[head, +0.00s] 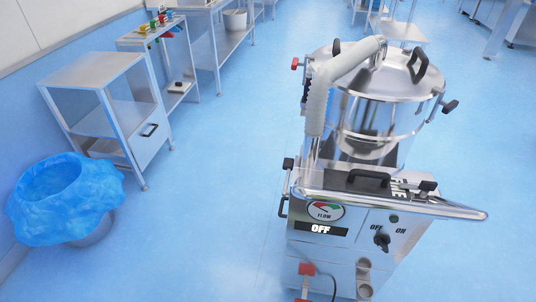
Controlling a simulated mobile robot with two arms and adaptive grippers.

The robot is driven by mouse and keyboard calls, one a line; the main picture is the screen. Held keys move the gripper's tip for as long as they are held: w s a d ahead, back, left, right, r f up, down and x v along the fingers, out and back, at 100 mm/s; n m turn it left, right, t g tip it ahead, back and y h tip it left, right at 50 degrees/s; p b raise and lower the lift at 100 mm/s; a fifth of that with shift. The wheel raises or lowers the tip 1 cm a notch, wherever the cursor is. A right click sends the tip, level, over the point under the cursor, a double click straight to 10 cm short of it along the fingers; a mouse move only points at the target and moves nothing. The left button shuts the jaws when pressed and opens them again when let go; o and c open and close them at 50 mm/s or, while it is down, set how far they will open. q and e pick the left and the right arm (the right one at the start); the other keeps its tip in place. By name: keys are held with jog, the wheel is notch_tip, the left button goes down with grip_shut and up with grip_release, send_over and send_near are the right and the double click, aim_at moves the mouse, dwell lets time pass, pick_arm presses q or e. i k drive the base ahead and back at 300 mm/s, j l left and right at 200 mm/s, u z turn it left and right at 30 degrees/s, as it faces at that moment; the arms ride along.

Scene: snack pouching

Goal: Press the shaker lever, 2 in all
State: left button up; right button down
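A steel machine (335,255) stands right of centre, with a round lidded pot (370,120) on top. Its front panel carries a flow gauge (325,211), a display (321,229) reading OFF and a black OFF/ON knob (382,240). A long steel bar (440,209) crosses its front top edge and juts out to the right. I cannot tell which part is the shaker lever. A thick pale pipe (316,105) bends down from the lid. Neither of my grippers is in view.
A bin with a blue liner (65,190) stands at the left. Behind it are a steel cabinet (95,70) and a side table with small coloured items (160,25). A pail (235,20) sits on a rear shelf. The blue floor between bin and machine is clear.

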aim_at(288, 162)
jog(key=i+j, duration=0.15)
jog(key=j, duration=0.2)
jog(key=i+j, duration=0.15)
jog(key=j, duration=0.2)
jog(key=i+j, duration=0.1)
jog(key=j, duration=0.25)
jog(key=i+j, duration=0.15)
jog(key=j, duration=0.15)
